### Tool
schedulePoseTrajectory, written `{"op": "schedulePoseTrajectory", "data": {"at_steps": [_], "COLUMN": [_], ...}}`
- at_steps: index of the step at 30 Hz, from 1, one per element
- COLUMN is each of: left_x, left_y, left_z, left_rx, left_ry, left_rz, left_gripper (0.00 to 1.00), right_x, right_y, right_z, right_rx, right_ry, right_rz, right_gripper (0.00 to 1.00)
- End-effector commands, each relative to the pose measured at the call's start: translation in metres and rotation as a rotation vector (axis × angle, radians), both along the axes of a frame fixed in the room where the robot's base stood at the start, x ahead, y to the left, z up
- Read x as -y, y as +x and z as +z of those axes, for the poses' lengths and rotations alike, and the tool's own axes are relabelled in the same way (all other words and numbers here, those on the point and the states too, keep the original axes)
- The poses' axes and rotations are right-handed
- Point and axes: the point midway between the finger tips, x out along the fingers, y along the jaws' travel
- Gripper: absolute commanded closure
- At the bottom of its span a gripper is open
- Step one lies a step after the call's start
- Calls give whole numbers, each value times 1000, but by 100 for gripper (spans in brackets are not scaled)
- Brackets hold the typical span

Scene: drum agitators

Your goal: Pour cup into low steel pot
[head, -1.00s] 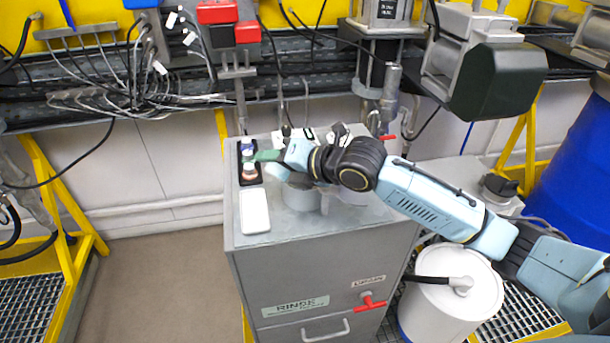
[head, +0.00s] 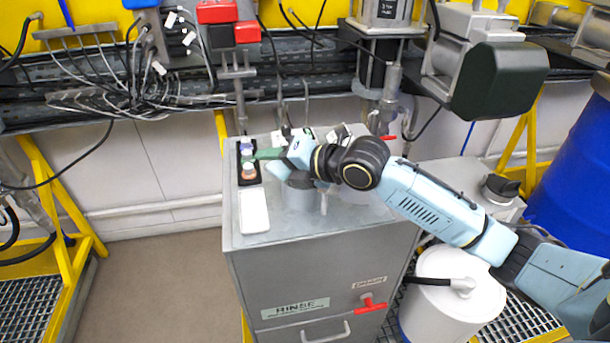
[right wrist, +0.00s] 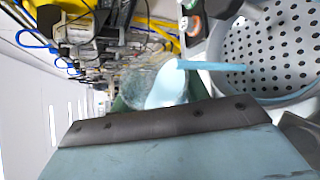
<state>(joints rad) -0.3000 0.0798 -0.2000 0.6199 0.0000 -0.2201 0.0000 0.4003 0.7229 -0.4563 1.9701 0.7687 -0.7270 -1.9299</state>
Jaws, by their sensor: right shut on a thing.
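My right gripper (head: 268,155) is over the left part of the grey cabinet top, its green finger tip pointing left. It is shut on a pale blue cup (head: 276,169), which is partly hidden by the gripper. In the right wrist view the pale blue cup (right wrist: 168,85) sits between the green fingers, with a thin blue bar reaching right; its tilt and contents are unclear. A low steel pot (head: 298,197) stands on the cabinet, just below and right of the gripper, partly covered by my arm. My left gripper does not show.
The grey cabinet (head: 290,262) has a RINSE label. A black tray (head: 247,179) with small bottles and a white pad (head: 254,211) lie along its left side. A round perforated steel surface (right wrist: 275,50) shows in the right wrist view. A blue drum (head: 577,165) stands far right.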

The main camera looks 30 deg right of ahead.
Motion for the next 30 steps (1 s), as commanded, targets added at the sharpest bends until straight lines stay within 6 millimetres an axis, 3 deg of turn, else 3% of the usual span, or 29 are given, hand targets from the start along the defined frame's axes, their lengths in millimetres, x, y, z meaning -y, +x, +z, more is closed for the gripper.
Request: {"op": "schedulePoseTrajectory", "data": {"at_steps": [30], "left_x": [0], "left_y": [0], "left_z": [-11], "left_rx": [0], "left_ry": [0], "left_rz": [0], "left_gripper": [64], "right_x": [0], "right_y": [0], "right_z": [-3], "right_rx": [-35], "right_ry": [104], "right_rz": [0], "right_gripper": [79]}}
